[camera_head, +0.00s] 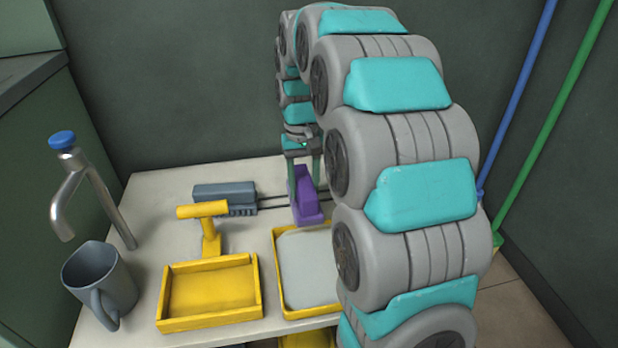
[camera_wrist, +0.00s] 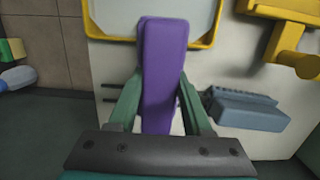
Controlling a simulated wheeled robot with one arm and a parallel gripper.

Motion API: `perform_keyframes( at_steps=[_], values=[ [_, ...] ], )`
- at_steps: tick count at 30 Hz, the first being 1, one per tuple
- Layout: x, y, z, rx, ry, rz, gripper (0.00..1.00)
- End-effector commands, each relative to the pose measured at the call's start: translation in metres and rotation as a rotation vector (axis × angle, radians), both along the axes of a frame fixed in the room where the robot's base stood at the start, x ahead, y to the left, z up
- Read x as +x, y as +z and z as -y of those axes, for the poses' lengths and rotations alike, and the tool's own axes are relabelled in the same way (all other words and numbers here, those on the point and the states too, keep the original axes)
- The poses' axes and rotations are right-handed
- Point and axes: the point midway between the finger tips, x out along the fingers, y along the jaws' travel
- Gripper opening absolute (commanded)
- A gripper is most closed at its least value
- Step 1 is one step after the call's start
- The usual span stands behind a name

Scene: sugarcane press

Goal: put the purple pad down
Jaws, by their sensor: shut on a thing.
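The purple pad (camera_head: 305,200) is an L-shaped purple block in the head view, with an upright part and a foot at its lower end. My gripper (camera_head: 303,165) is above the table and shut on its upright part. In the wrist view the purple pad (camera_wrist: 162,70) lies between the two green fingers of my gripper (camera_wrist: 160,105), and its far end overlaps the near rim of the yellow-edged tray (camera_wrist: 106,36). I cannot tell whether the pad touches the table.
The tray (camera_head: 277,275) with a pale inside lies in front of the pad. A yellow box (camera_head: 210,320), a yellow T-handled tool (camera_head: 203,211), a grey brush (camera_head: 224,192), a grey mug (camera_head: 97,280) and a tap (camera_head: 112,205) stand left. Dark rods (camera_head: 272,200) lie beside the pad.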

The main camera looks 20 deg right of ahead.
Motion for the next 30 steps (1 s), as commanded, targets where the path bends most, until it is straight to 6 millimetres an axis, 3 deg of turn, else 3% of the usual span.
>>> perform_keyframes(
  at_steps=[9,15,20,30],
  values=[
    [0.05,-0.007,0.03,0.001,-0.002,-0.001,0.05],
    [0.068,-0.008,0.041,0.0,-0.001,-0.001,0.05],
    [0.072,-0.01,0.043,0.0,-0.001,0.0,0.05],
    [0.071,-0.044,0.043,0.0,-0.001,-0.001,0.05]
  ],
)
